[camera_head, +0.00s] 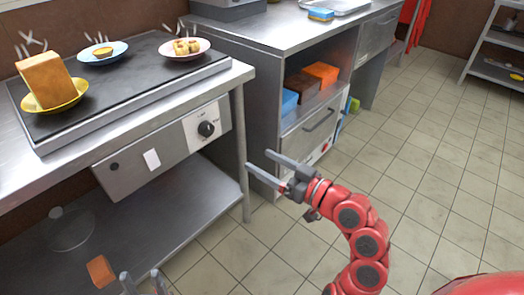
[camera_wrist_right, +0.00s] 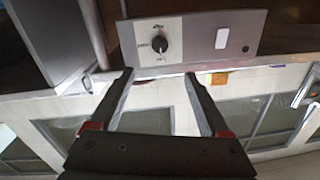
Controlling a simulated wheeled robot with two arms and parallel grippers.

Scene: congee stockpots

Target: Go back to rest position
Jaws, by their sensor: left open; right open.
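My right gripper (camera_head: 258,171) is open and empty in the head view, in front of the gap between the hot-plate table and the counter. In the right wrist view its two spread fingers (camera_wrist_right: 158,80) point toward a control panel with a black knob (camera_wrist_right: 159,44), with nothing between them. My left gripper (camera_head: 144,281) shows only its open fingertips at the bottom edge, in front of the lower shelf. The rest of the left arm is out of view.
The black hot plate (camera_head: 130,73) bears a yellow bowl (camera_head: 62,101) with a loaf, a blue plate (camera_head: 104,58) and a pink plate (camera_head: 185,56) with food. A steel counter (camera_head: 260,32) stands behind. The tiled floor (camera_head: 440,150) at the right is clear.

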